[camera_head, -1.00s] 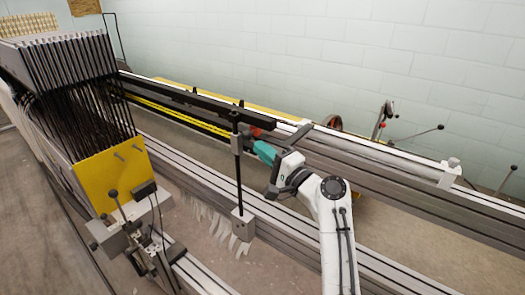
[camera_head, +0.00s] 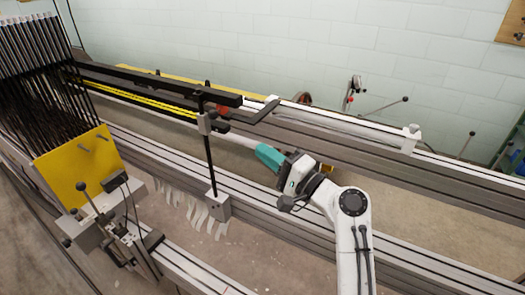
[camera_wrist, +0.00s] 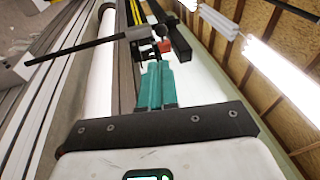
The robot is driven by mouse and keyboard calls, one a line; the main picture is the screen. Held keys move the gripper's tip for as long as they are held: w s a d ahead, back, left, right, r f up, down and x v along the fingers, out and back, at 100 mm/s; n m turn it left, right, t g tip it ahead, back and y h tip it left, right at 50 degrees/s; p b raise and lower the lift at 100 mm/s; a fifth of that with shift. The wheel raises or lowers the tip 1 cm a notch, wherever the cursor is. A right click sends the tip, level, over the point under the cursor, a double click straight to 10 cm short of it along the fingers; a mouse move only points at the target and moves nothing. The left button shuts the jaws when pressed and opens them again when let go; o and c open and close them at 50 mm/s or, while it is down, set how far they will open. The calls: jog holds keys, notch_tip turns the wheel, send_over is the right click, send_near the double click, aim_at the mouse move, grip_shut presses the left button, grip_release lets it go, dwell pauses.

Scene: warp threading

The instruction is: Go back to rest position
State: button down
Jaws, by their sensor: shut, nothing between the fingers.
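My gripper (camera_head: 259,149) is in front of the long rails in the head view, its teal fingers pointing left toward the black upright rod (camera_head: 210,160). A visible gap lies between the fingertips and the rod. In the wrist view the teal fingers (camera_wrist: 156,68) lie side by side, closed with nothing between them. A dark horizontal bar and a small red part (camera_wrist: 165,46) show beyond the fingertips there.
Long metal rails (camera_head: 380,190) run across the place. A loom frame with dark hanging heddles (camera_head: 40,95) and a yellow plate (camera_head: 80,168) stands at left. White strips (camera_head: 197,213) hang by the rod's base block.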

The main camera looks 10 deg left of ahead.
jog(key=s+d+f+n+g+h+p, duration=0.4)
jog(key=s+d+f+h, duration=0.6)
jog(key=s+d+f, duration=0.95)
jog(key=s+d+f+n+g+h, duration=0.1)
jog(key=s+d+f+g+h, duration=0.1)
jog(key=s+d, duration=0.5)
jog(key=s+d+f+g+h+p, duration=0.1)
jog(key=s+d+h, duration=0.4)
jog(key=s, duration=1)
jog(key=d+f+g, duration=0.1)
jog(key=d+g, duration=0.1)
jog(key=d, duration=0.1)
jog(key=shift+s+n+h, duration=0.25)
jog(key=shift+n+h, duration=0.05)
jog(key=shift+n, duration=0.1)
jog(key=shift+d+f, duration=0.1)
